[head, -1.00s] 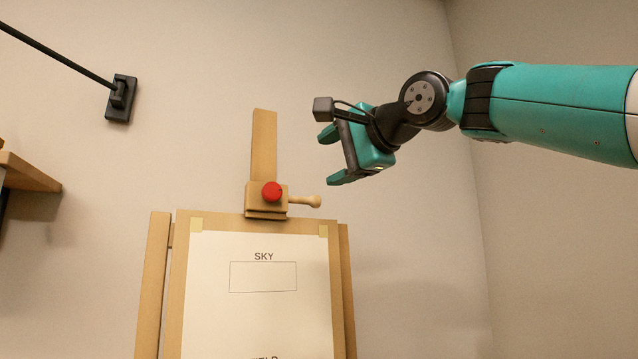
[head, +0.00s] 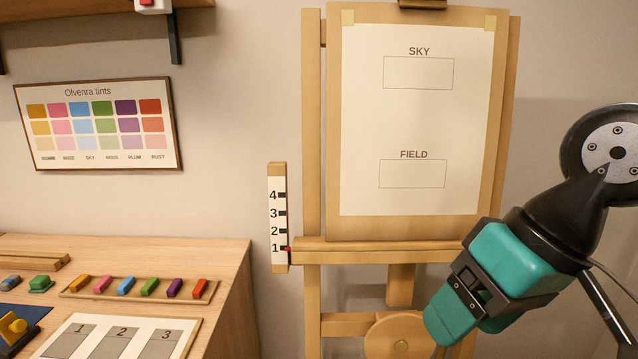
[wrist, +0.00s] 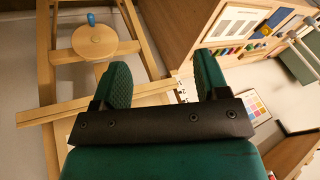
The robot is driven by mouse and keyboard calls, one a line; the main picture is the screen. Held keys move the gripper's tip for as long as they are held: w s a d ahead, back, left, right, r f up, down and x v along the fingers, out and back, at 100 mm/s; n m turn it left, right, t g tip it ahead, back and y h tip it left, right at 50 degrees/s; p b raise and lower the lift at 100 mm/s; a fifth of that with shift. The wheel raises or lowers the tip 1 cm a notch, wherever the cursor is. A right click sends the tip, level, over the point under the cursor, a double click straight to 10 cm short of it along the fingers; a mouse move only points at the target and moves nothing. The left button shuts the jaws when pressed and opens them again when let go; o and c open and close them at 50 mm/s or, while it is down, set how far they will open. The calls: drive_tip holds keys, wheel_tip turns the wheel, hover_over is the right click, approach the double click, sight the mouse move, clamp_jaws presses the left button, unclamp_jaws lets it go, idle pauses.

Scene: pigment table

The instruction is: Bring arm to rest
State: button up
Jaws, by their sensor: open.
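My gripper (head: 462,312) is teal and black and hangs at the lower right of the head view, pointing down and to the left in front of the easel's right leg. In the wrist view its two teal fingers (wrist: 163,85) stand wide apart with nothing between them. My arm comes in from the right edge of the head view. The easel (head: 312,120) holds a white sheet (head: 410,125) with an empty SKY box and an empty FIELD box.
A wooden table (head: 225,262) at the left bears a tray (head: 97,295) of coloured sticks and a numbered card (head: 60,325). A tint chart (head: 100,125) hangs on the wall. A scale post (head: 278,215) stands left of the easel. A round wooden wheel (head: 397,335) sits low on the easel.

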drive_tip(key=s+f+n+g, duration=0.1)
drive_tip(key=s+f+n, duration=0.1)
drive_tip(key=s+f, duration=0.2)
drive_tip(key=shift+s+d+n+g, duration=0.25)
drive_tip(key=shift+s+n+g, duration=0.15)
drive_tip(key=shift+s, duration=0.3)
